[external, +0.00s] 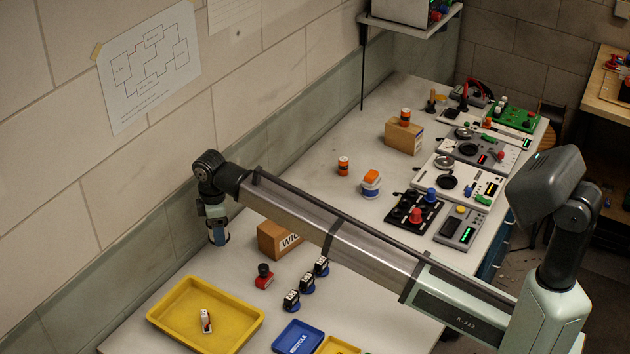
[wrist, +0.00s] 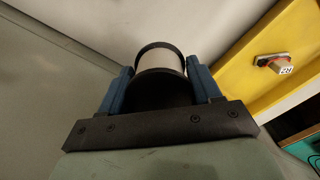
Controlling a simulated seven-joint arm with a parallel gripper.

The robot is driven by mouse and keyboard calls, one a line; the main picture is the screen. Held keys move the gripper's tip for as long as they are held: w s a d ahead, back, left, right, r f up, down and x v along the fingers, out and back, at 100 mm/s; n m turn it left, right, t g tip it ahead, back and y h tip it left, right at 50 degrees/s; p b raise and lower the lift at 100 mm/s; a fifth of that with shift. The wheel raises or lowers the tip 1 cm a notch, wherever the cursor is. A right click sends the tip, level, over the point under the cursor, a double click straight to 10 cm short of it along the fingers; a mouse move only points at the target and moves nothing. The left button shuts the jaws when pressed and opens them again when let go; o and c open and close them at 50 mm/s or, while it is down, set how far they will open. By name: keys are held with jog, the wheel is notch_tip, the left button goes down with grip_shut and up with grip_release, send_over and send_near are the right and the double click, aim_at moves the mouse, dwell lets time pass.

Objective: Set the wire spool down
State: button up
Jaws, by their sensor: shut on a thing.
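The wire spool (wrist: 160,58) has black flanges and a pale winding. In the wrist view it sits between the two blue fingers of my gripper (wrist: 160,76), which is shut on it. In the external view my gripper (external: 217,236) points down at the back of the bench (external: 190,268), near the wall. The spool is mostly hidden by the fingers there. I cannot tell whether its underside touches the bench.
A yellow tray (external: 170,312) with a small white-and-red item (external: 206,321) lies in front of my gripper. A cardboard box (external: 275,238), a red-and-black item (external: 264,277) and several black-and-blue items (external: 291,299) stand to the right. A blue tray (external: 298,338) is near the front.

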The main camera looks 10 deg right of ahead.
aim_at(224, 262)
notch_tip(224, 262, down, 9)
jog(key=shift+f, duration=0.15)
dwell(0.4)
jog(key=shift+f, duration=0.1)
jog(key=o, duration=1.1)
jog(key=shift+o, duration=0.2)
notch_tip(224, 262, up, 12)
jog(key=shift+r, duration=0.15)
